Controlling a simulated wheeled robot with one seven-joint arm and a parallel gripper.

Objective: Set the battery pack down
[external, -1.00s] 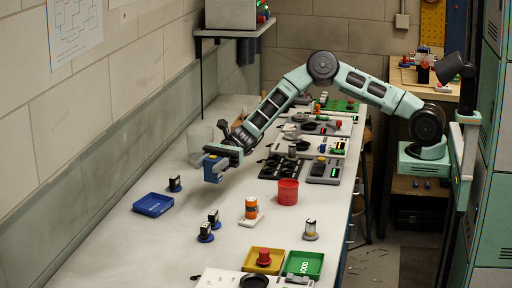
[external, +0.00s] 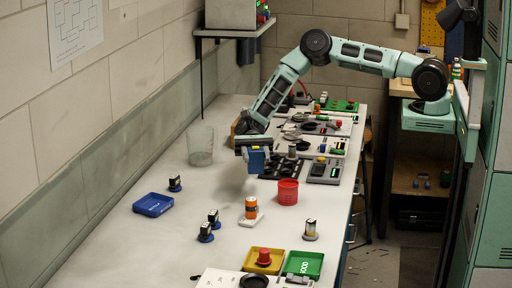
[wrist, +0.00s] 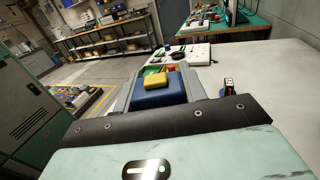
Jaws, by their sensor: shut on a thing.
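The battery pack (external: 257,162) is a blue block. My gripper (external: 254,147) is shut on it and holds it above the bench (external: 165,240), with a soft shadow on the white top below. In the wrist view the blue pack (wrist: 168,95) sits between the grey fingers of my gripper (wrist: 165,88). A yellow piece (wrist: 158,80) shows at its top edge. The pack's underside is hidden in the wrist view.
A red cup (external: 288,192) and a dark station (external: 285,168) are right of the pack. A clear beaker (external: 200,148) and blue tray (external: 153,205) are left.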

